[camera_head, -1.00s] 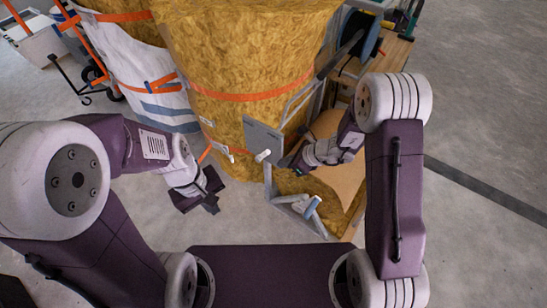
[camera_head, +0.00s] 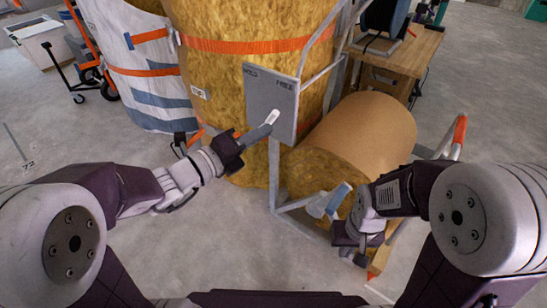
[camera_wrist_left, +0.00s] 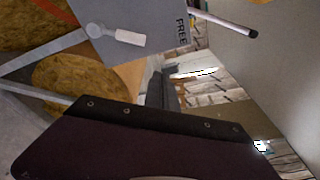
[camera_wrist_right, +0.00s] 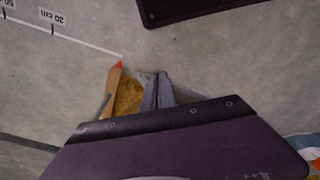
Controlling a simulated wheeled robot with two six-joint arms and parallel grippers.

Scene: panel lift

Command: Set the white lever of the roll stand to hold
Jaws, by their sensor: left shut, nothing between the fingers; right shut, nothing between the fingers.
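The roll stand's grey panel (camera_head: 272,95) reads HOLD at upper left and FREE at upper right. Its short white lever (camera_head: 272,117) sits low on the panel and tilts up towards FREE; in the left wrist view the lever (camera_wrist_left: 128,38) also points towards the FREE word. My left gripper (camera_head: 266,130) is shut and empty, its fingertips just below the lever in the head view; contact cannot be told. The left wrist view shows a gap in the picture between fingers and lever. My right gripper (camera_head: 346,252) is shut and empty, low by the stand's front; its fingertips (camera_wrist_right: 158,76) point past the stand towards the floor.
A large brown roll (camera_head: 365,130) lies right of the panel. A tall yellow wool bale with an orange strap (camera_head: 250,45) stands behind it. A blue-grey part (camera_head: 332,200) juts from the stand's low frame. A wooden table (camera_head: 415,55) stands behind right. Open floor lies left.

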